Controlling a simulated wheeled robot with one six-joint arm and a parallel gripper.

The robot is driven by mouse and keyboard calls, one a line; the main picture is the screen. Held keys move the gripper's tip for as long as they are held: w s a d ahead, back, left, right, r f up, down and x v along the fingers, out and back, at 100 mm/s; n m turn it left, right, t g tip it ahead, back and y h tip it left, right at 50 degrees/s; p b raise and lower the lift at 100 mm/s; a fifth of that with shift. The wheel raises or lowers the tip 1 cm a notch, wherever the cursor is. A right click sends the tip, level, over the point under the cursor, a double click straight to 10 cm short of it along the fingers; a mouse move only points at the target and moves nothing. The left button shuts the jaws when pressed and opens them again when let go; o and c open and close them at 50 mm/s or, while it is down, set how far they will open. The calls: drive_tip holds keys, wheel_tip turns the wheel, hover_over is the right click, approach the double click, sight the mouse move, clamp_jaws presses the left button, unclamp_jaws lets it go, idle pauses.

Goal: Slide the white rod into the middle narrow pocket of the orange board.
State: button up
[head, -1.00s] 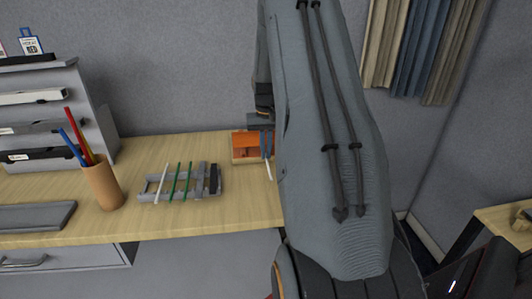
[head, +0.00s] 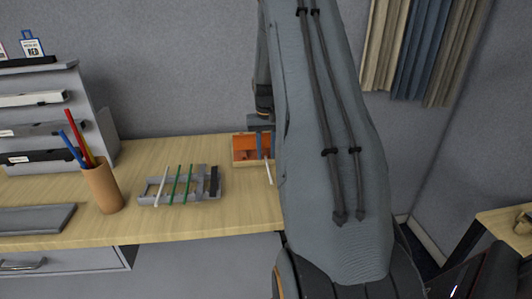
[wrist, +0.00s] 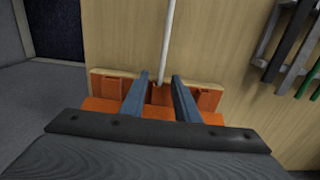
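The orange board (head: 241,141) stands at the table's back edge, left of my arm; it also shows in the wrist view (wrist: 203,99) with a pale wooden front edge. The white rod (head: 269,174) slants from the board toward the table front. In the wrist view the rod (wrist: 167,40) runs down to the board's middle notch, its end between my fingertips. How deep the end sits is unclear. My gripper (wrist: 160,76) is open, its two blue fingers apart on either side of the rod end, with gaps to it. My arm hides the board's right part in the head view.
A grey rack (head: 150,197) holding white and green rods lies left of the board. A pencil cup (head: 102,186), a dark tray (head: 36,218) and a drawer unit (head: 92,125) stand further left. The table between rack and board is clear.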

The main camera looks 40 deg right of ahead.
sight(266, 158)
wheel_tip(266, 158, up, 8)
drive_tip(key=b, duration=0.2)
drive_tip(key=shift+f, duration=0.15)
drive_tip(key=shift+c, duration=0.2)
